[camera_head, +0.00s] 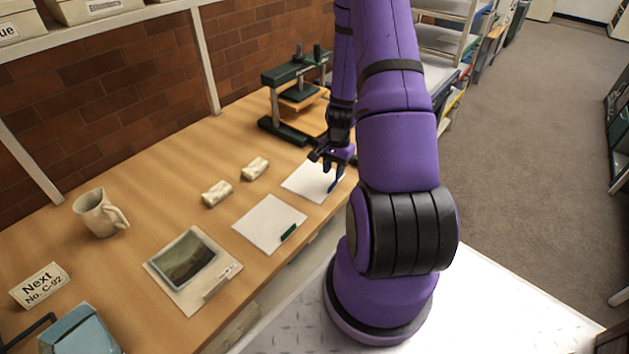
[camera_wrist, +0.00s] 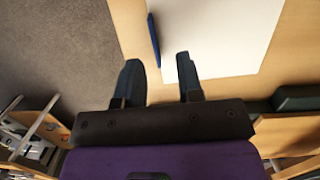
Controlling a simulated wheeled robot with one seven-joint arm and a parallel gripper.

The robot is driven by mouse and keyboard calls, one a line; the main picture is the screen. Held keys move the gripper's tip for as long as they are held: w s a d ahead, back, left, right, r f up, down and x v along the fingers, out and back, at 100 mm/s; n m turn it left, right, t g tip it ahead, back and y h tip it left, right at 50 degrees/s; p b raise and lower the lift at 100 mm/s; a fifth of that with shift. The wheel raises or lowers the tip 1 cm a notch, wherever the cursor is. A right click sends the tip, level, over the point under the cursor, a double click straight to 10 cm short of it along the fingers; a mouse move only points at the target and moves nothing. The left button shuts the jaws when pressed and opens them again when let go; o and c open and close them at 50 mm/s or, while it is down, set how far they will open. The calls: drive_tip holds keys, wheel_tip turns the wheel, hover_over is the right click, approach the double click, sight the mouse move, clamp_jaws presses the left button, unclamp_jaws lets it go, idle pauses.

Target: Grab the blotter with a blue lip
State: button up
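The blotter with a blue lip is a white sheet (camera_head: 303,183) on the wooden table, partly hidden by my gripper in the head view. It also shows as a white sheet (camera_wrist: 222,38) at the top of the wrist view. Its blue lip (camera_wrist: 153,40) runs along the sheet's left edge there. My gripper (camera_wrist: 159,68) is open and empty, its two dark fingers apart. In the wrist view, the near end of the lip appears between the fingertips. In the head view my gripper (camera_head: 333,174) is over the sheet's right edge; whether it touches is unclear.
A second white blotter with a green lip (camera_head: 288,232) lies to the left. A mounted picture (camera_head: 187,262) lies farther left. Two pale blocks (camera_head: 217,193) (camera_head: 255,168) sit behind. A dark green press (camera_head: 285,132) stands beyond. A mug (camera_head: 97,214) is at left.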

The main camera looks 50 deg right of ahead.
drive_tip(key=shift+s+a+f, duration=0.1)
drive_tip(key=shift+f, duration=0.65)
drive_tip(key=shift+s+a+f, duration=0.15)
drive_tip(key=shift+f, duration=0.55)
drive_tip(key=shift+s+a+f, duration=0.1)
drive_tip(key=shift+f, duration=0.65)
drive_tip(key=shift+c, duration=0.2)
clamp_jaws()
